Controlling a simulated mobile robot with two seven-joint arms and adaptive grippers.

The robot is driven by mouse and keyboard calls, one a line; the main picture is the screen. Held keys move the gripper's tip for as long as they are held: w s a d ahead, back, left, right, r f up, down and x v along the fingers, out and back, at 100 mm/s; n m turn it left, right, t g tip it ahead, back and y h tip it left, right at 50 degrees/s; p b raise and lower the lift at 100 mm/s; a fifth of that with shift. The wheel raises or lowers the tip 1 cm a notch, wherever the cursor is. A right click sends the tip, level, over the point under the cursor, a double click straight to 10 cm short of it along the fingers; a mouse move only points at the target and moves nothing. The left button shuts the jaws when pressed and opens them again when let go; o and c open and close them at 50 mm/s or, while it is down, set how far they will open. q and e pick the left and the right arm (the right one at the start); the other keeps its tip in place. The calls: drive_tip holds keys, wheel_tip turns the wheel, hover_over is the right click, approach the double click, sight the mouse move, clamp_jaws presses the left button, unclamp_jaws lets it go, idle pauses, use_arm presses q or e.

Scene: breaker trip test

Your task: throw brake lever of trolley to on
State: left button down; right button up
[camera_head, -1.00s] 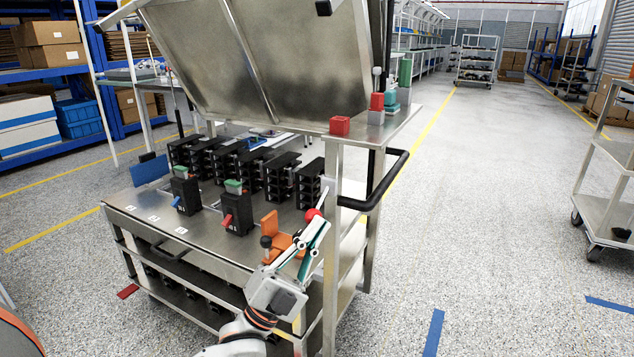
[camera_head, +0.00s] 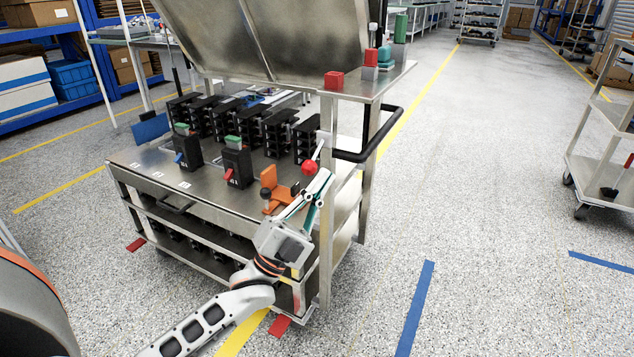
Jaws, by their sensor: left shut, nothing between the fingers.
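The trolley (camera_head: 215,194) is a steel cart with a raised lid. A lever with a red ball knob (camera_head: 309,167) sits at its right front post, its pale rod rising from the knob toward the post; I take it for the brake lever. Its on and off marks cannot be read. My left gripper (camera_head: 321,181) is shut and empty, with its fingertips just below and right of the knob. I cannot tell whether they touch it. My right gripper is not in view.
An orange bracket with a black knob (camera_head: 266,194) stands left of my gripper. Black breakers with red (camera_head: 229,175) and blue levers stand on the deck. A black push handle (camera_head: 372,152) sticks out at right. Red tabs (camera_head: 279,326) show near the floor.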

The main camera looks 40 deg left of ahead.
use_arm(q)
drive_tip(key=w+f+v, duration=0.1)
drive_tip(key=v, duration=0.8)
drive_tip(key=shift+a+f+b, duration=0.15)
drive_tip(key=shift+f+b, duration=0.2)
drive_tip(key=shift+f, duration=0.15)
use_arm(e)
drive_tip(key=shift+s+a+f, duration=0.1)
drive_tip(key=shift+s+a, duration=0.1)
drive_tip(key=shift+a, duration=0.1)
